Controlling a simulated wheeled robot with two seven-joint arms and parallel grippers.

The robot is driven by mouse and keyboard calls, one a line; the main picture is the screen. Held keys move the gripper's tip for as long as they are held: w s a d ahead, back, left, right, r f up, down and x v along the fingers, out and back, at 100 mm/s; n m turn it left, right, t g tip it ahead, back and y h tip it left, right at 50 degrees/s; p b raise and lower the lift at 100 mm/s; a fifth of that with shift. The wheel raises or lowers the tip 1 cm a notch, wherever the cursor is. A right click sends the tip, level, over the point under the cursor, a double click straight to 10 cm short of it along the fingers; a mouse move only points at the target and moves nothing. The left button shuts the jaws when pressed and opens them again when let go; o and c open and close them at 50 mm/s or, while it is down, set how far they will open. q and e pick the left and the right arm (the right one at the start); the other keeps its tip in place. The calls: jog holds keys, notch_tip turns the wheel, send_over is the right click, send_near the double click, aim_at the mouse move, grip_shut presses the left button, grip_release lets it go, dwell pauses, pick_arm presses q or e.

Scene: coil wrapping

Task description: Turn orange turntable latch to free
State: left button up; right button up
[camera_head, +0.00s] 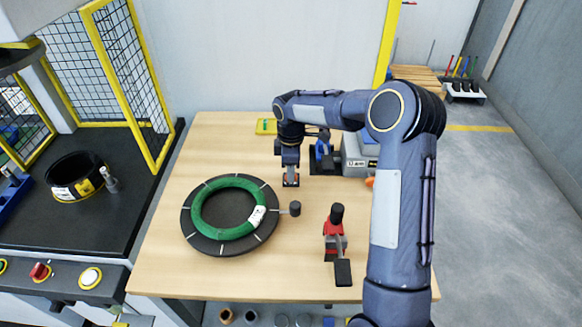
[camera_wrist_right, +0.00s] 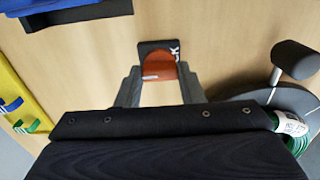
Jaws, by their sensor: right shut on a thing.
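The orange latch (camera_wrist_right: 158,66) sits on a small dark plate with partly hidden white lettering, on the table beside the turntable. In the head view the latch (camera_head: 291,183) shows only as a bit of orange under my right gripper (camera_head: 290,174). My right gripper (camera_wrist_right: 158,82) points down, with one finger on each side of the latch, shut on it. The dark round turntable (camera_head: 188,220) carries a green coil (camera_head: 200,211) with a white label. Its knobbed handle (camera_head: 295,208) points right, close in front of the gripper. My left gripper is out of view.
A red and black clamp-like tool (camera_head: 335,228) stands at the table's front right. A blue and black device (camera_head: 322,157) and a grey machine (camera_head: 355,158) stand behind the gripper. The table's front left is clear.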

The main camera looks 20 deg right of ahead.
dwell(0.4)
jog(key=o, duration=1)
notch_tip(320, 180, up, 8)
jog(key=shift+f+b, duration=0.1)
jog(key=shift+b, duration=0.25)
jog(key=shift+s, duration=0.1)
